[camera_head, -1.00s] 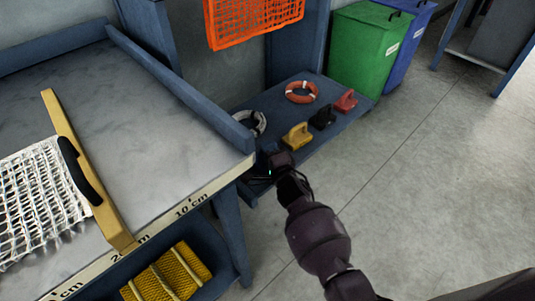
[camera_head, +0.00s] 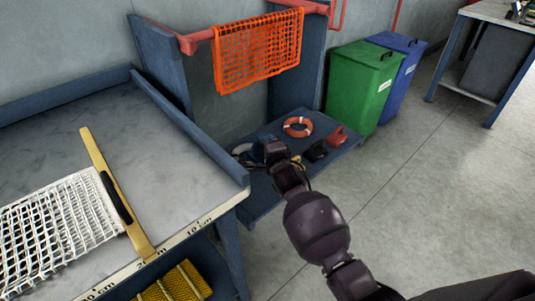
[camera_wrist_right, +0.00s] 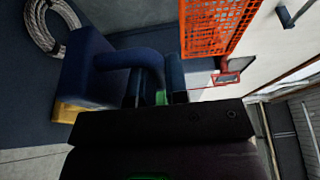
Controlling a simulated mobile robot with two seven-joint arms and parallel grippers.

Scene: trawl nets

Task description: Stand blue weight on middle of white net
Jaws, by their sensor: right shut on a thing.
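The blue weight (camera_wrist_right: 88,72) is a dark blue block with a loop handle in the right wrist view. My right gripper (camera_wrist_right: 158,86) is shut on its handle. In the head view the right gripper (camera_head: 274,152) is over the low blue shelf, largely hiding the blue weight (camera_head: 256,152). Whether the weight is clear of the shelf is hard to tell. The white net (camera_head: 58,232) lies flat on the grey table at the left, with a yellow bar with a black grip (camera_head: 118,195) along its right edge. My left gripper is not in view.
A raised blue rim (camera_head: 190,125) edges the table. An orange net (camera_head: 258,50) hangs above the shelf. Green (camera_head: 358,85) and blue bins stand behind.

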